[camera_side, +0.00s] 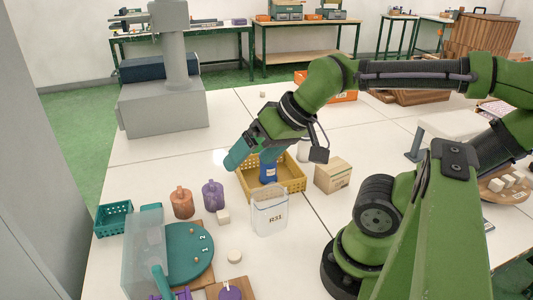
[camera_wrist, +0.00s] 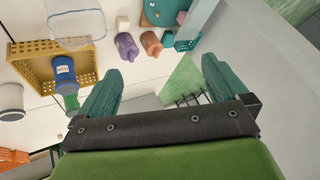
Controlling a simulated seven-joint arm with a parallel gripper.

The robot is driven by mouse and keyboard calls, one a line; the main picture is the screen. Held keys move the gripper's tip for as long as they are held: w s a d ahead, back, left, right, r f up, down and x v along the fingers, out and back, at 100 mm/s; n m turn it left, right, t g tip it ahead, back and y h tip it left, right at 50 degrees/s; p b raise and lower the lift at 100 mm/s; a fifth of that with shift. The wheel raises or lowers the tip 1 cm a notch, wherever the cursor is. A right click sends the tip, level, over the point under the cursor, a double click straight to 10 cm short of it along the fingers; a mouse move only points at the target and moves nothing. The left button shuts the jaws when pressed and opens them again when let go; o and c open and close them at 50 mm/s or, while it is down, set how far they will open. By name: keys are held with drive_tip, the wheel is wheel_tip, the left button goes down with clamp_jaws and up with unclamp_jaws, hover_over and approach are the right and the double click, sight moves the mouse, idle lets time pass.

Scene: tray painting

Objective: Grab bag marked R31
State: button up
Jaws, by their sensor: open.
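A clear bag (camera_side: 269,217) stands upright on the white table in the side view, in front of the yellow crate. Its dark label starts with R; the remaining characters are hard to read. In the wrist view the clear bag (camera_wrist: 76,22) shows at the top left, cut by the frame edge. My gripper (camera_side: 234,162) is above the table, up and left of the bag, near the crate's left end. In the wrist view my gripper (camera_wrist: 161,68) has its teal fingers wide apart with nothing held between them.
A yellow crate (camera_side: 290,187) behind the bag holds a blue bottle (camera_side: 268,171). A cardboard box (camera_side: 333,175) stands to the right. Purple (camera_side: 213,195) and orange (camera_side: 182,203) bottles, a white cube (camera_side: 223,217) and a teal turntable (camera_side: 188,250) stand to the left.

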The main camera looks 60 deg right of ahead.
sight(269, 207)
drive_tip(key=d+f+n+g+h, duration=0.25)
drive_tip(key=d+n+g, duration=0.5)
drive_tip(key=n, duration=0.75)
drive_tip(key=shift+y, duration=0.25)
drive_tip(key=f, duration=1.6)
drive_tip(key=shift+w+d+f, duration=0.15)
drive_tip(key=shift+w+d, duration=0.05)
drive_tip(key=shift+w, duration=0.2)
drive_tip(key=c, duration=1)
